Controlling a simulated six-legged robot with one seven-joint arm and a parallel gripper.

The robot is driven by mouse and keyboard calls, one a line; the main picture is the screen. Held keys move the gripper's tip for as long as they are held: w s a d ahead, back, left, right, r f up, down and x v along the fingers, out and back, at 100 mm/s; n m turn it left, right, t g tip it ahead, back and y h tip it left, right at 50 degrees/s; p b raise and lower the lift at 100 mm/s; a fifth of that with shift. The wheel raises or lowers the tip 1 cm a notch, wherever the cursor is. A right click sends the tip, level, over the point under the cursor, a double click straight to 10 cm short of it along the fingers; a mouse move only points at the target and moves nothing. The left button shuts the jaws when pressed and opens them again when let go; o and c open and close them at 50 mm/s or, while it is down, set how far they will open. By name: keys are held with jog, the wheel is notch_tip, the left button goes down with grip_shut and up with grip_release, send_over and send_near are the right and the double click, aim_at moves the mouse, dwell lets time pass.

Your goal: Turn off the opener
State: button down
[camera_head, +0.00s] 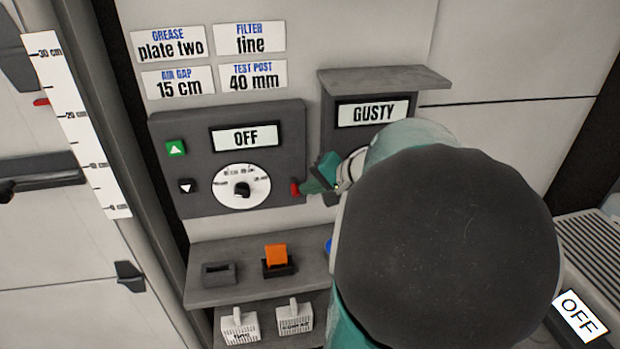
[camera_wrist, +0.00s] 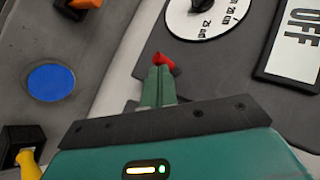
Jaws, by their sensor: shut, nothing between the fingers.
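The opener's dark control panel (camera_head: 227,190) is on the wall in the head view. Its display (camera_head: 246,138) reads OFF. Below the display is a white dial (camera_head: 241,187) with a black knob. A green up button (camera_head: 176,148) and a black down button (camera_head: 186,186) sit at its left. A small red switch (camera_head: 295,188) is at the panel's lower right; it also shows in the wrist view (camera_wrist: 164,62). My gripper (camera_head: 315,183) is shut and empty, its green fingertips at the red switch. In the wrist view the fingertips (camera_wrist: 158,75) appear to touch it.
A second panel reading GUSTY (camera_head: 373,113) stands to the right, partly hidden by my arm. A shelf (camera_head: 210,293) below holds an orange switch (camera_head: 276,256). A blue round button (camera_wrist: 50,82) shows in the wrist view. An OFF label (camera_head: 579,318) is at lower right.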

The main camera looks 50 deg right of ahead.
jog(key=shift+r, duration=0.65)
jog(key=shift+d+r, duration=0.1)
